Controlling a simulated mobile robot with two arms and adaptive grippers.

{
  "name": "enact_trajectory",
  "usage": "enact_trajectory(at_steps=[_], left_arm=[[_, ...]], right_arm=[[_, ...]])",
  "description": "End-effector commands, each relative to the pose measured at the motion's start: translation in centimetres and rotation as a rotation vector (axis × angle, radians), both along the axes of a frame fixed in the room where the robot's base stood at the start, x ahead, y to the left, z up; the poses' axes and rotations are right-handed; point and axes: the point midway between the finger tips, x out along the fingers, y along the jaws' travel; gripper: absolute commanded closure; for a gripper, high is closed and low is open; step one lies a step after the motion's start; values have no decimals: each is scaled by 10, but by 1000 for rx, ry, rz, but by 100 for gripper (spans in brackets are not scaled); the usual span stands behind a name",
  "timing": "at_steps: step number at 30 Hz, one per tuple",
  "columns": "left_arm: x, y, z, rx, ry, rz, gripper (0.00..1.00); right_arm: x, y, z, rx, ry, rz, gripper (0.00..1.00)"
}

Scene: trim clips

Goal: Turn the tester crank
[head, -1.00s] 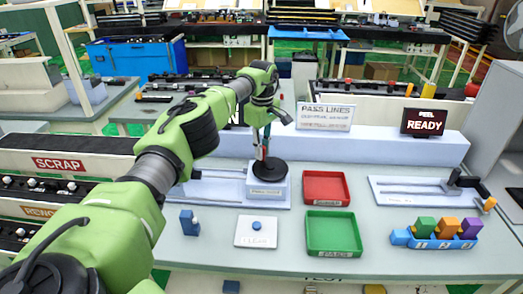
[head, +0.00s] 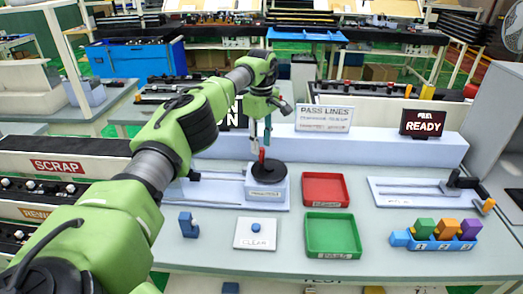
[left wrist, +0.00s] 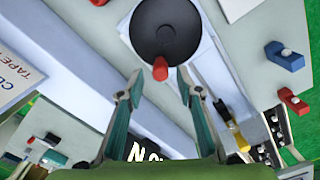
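The tester crank is a dark round disc (head: 268,173) with an upright red knob (head: 262,157) near its rim. It sits on a white tester base (head: 268,192) at the middle of the bench. My left gripper (head: 260,143) is over the knob, pointing down. In the left wrist view, its two teal fingers (left wrist: 160,76) are spread apart. The red knob (left wrist: 160,69) shows at the fingertips, between them, with clear space on both sides. The dark disc (left wrist: 166,30) lies beyond. My right gripper is in neither view.
A red tray (head: 325,189) and a green tray (head: 333,235) stand right of the tester. Sliding rails (head: 425,191) stand at right. A long ledge (head: 395,149) runs behind.

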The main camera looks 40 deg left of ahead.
Motion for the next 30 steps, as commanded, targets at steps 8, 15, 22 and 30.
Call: enact_trajectory(at_steps=[8,15,22,30], left_arm=[[1,-2,66,0,-2,1,67],[1,-1,79,0,0,0,67],[0,-1,85,0,-1,-2,67],[0,-1,85,0,-1,-2,67]], right_arm=[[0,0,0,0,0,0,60],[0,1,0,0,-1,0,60],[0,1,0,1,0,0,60],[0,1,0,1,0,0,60]])
